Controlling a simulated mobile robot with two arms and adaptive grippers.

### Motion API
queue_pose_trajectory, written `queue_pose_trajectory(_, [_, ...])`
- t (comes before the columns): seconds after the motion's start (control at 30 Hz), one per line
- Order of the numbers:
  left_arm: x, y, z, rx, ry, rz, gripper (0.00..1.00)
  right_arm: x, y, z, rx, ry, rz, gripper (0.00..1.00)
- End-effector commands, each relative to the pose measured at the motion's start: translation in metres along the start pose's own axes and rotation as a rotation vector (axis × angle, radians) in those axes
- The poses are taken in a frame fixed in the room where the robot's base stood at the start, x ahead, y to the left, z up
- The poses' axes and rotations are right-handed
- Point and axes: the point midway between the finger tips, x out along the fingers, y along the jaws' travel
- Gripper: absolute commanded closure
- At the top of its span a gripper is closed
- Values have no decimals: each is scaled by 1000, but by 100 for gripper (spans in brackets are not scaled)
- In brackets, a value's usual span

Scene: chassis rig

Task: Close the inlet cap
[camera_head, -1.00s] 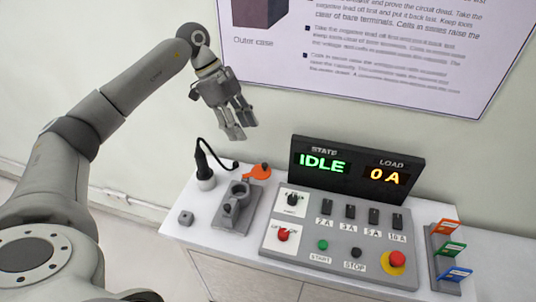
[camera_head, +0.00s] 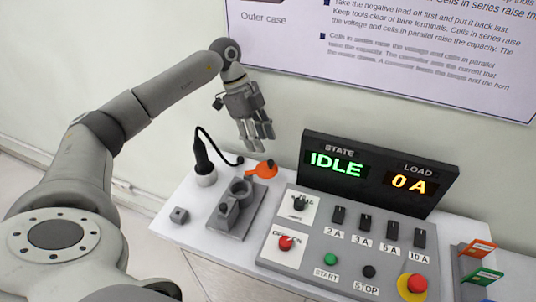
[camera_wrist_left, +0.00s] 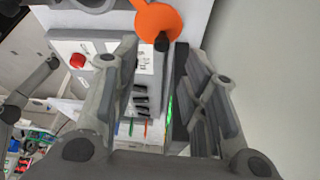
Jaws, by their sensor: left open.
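The orange cap (camera_head: 261,170), a flat disc with a small dark knob, stands swung out beside the grey inlet fixture (camera_head: 236,205) on the bench. The round grey inlet socket (camera_head: 241,189) is uncovered. My left gripper (camera_head: 257,141) is open and empty, fingers pointing down, above and just behind the orange cap in the head view. In the left wrist view the orange cap (camera_wrist_left: 157,21) shows at the top, past the spread fingers of my left gripper (camera_wrist_left: 163,75). The two do not appear to touch. My right gripper is not in view.
A black plug with a cable (camera_head: 203,158) stands in a white holder left of the cap. The control panel (camera_head: 330,252) and the IDLE display (camera_head: 379,175) stand to the right. The wall is close behind.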

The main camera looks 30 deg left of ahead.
Motion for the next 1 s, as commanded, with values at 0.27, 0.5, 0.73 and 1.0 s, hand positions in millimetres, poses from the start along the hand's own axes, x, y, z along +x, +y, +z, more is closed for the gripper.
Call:
queue_pose_trajectory(0.27, [48, 0, -1, 1, 0, 2, 60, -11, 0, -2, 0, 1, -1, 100])
queue_pose_trajectory(0.5, [64, 0, 0, 1, 0, 1, 60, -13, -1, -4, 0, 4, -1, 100])
queue_pose_trajectory(0.73, [64, 0, 0, 1, 0, 0, 60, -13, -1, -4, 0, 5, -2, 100])
queue_pose_trajectory(1.0, [64, 0, 0, 1, 0, 0, 93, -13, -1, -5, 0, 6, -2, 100])
